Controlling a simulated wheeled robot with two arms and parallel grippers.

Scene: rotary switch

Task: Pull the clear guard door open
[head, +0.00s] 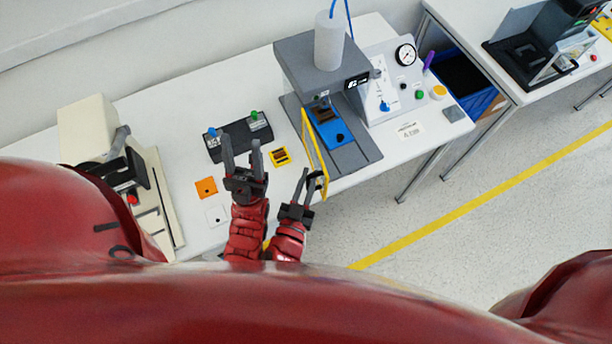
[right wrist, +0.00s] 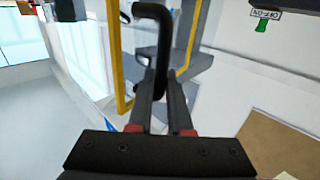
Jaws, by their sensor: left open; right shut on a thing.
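The clear guard door (head: 315,146) has a yellow frame and stands on edge at the left side of the grey press (head: 318,75) in the head view. Its yellow frame (right wrist: 117,60) also shows in the right wrist view. My right gripper (head: 311,178) is at the door's near end. In the right wrist view its fingers (right wrist: 158,98) are shut on the black door handle (right wrist: 162,35). I cannot tell exactly how far the door stands open. My left gripper (head: 243,152) is open and empty, left of the door, above the table.
A black box with blue and green knobs (head: 238,136) lies beyond my left gripper. Yellow (head: 279,156), orange (head: 206,187) and white (head: 217,215) pieces lie on the table (head: 190,210). A gauge panel (head: 392,82) stands right of the press.

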